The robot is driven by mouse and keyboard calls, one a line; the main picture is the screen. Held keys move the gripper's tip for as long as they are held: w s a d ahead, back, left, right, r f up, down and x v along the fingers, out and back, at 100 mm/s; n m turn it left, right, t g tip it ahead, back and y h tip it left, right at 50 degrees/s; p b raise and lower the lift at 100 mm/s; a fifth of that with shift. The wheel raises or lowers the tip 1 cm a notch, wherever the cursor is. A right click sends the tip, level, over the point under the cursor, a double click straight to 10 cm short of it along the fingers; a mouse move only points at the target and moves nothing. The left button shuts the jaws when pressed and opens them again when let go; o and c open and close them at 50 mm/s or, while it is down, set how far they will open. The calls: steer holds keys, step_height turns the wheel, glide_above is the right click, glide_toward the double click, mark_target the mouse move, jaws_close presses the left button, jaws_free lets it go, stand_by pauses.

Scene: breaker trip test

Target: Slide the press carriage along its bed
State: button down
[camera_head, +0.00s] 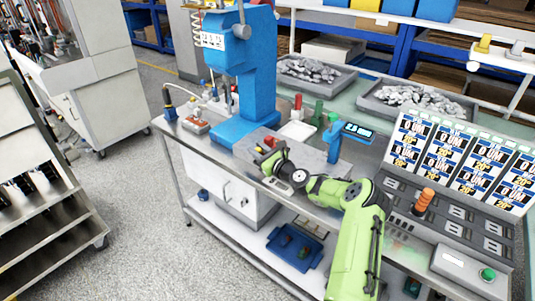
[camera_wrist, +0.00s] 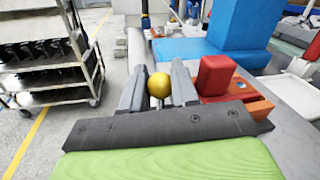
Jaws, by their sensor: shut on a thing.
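The blue press (camera_head: 255,85) stands upright on the steel bench. A red block (camera_wrist: 215,75) with orange parts (camera_wrist: 243,88), which looks like the press carriage, sits in front of the blue press base (camera_wrist: 195,48). A gold ball knob (camera_wrist: 159,86) is beside the red block, on its left in the wrist view. My gripper (camera_wrist: 158,90) is shut on the knob, one grey finger on each side. In the head view my gripper (camera_head: 268,160) is at the front edge of a grey plate (camera_head: 318,163). The knob's link to the block and most of the bed are hidden.
Two trays of grey metal pieces (camera_head: 312,72) are at the back of the bench. A green post and a blue stand (camera_head: 332,140) are right of the press. A sloped label board (camera_head: 462,165) fills the right. A shelf cart (camera_wrist: 45,58) stands on the floor at left.

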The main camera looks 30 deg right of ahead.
steer(key=shift+w+a, duration=0.25)
steer(key=shift+w, duration=0.5)
steer(key=c, duration=0.9)
jaws_free()
steer(key=s+d+p, duration=0.1)
steer(key=s+d, duration=0.1)
steer(key=s, duration=1.3)
steer(key=shift+s+d, duration=0.15)
steer(key=shift+s, duration=0.2)
